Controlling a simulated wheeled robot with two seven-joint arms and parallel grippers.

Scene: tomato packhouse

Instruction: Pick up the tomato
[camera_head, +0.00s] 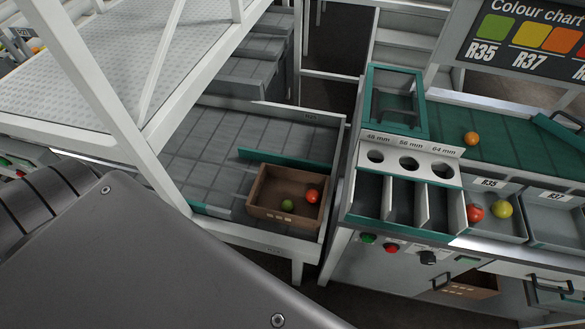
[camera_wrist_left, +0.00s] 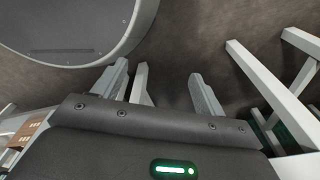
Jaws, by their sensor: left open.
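Several tomatoes show in the head view. An orange tomato (camera_head: 471,138) lies on the green belt (camera_head: 510,143) at the right. A red tomato (camera_head: 474,212) and a yellow tomato (camera_head: 502,208) lie in the grey R35 bin (camera_head: 507,228). Another red tomato (camera_head: 312,196) and a green tomato (camera_head: 287,205) lie in a brown crate (camera_head: 262,213). My left gripper (camera_wrist_left: 158,68) shows in the left wrist view, its two fingers apart with nothing between them, over dark floor. No tomato shows in that view. The gripper itself is not visible in the head view, and my right gripper is in neither view.
A sizing panel (camera_head: 408,148) with holes and divided compartments stands left of the belt. A grey R37 bin (camera_head: 557,222) looks empty. A colour chart (camera_head: 525,45) hangs behind. A white-framed platform (camera_head: 130,60) rises at left. My grey arm covers the lower left.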

